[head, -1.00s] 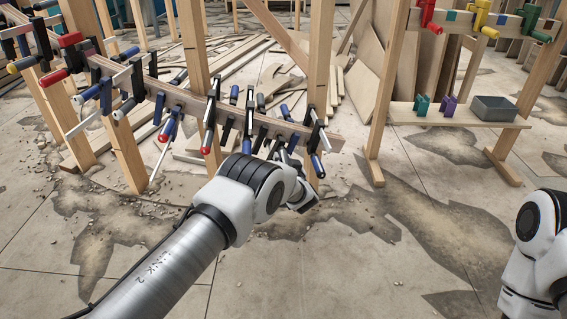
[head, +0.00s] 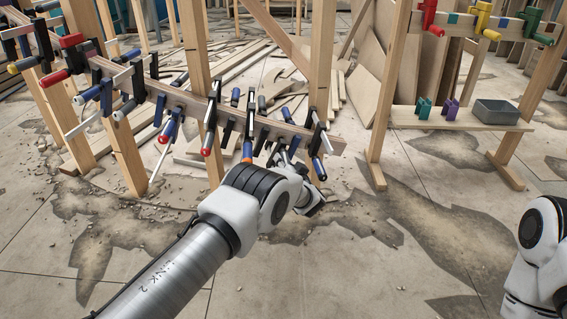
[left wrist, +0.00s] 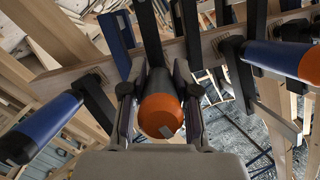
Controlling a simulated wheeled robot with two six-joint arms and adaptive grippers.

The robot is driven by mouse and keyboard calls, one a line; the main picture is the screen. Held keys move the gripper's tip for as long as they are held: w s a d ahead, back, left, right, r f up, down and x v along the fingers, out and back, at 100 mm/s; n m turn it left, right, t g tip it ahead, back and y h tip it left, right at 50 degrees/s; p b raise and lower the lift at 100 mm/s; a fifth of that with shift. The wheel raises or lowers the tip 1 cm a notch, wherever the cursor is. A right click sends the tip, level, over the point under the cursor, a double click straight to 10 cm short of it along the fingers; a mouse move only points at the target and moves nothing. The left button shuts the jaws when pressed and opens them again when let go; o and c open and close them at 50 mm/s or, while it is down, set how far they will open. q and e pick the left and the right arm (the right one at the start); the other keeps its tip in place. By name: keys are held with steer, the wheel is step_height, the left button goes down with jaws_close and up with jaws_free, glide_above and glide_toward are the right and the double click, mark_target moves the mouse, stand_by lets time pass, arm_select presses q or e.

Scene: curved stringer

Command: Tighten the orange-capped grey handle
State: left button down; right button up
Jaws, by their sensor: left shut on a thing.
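The orange-capped grey handle (left wrist: 160,108) is in the middle of the left wrist view, with its orange end towards the camera and a pale mark on the cap. My left gripper (left wrist: 158,98) is shut on it, one finger on each side. In the head view my left gripper (head: 284,157) is at the right part of the clamp-lined wooden beam (head: 325,139), partly hidden by my wrist. The held handle cannot be made out clearly there. My right gripper is out of view.
A blue handle with an orange cap (left wrist: 283,60) is close on the right, and a blue handle with a black end (left wrist: 40,128) on the left. Several clamps crowd the beam. A shelf with a grey bin (head: 495,112) stands at right. The front floor is clear.

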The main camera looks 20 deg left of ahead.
arm_select(q)
steer(key=c, duration=0.9)
jaws_free()
steer(key=shift+o, duration=0.2)
steer(key=v, duration=0.7)
steer(key=shift+s+d, duration=0.15)
steer(key=shift+s, duration=0.05)
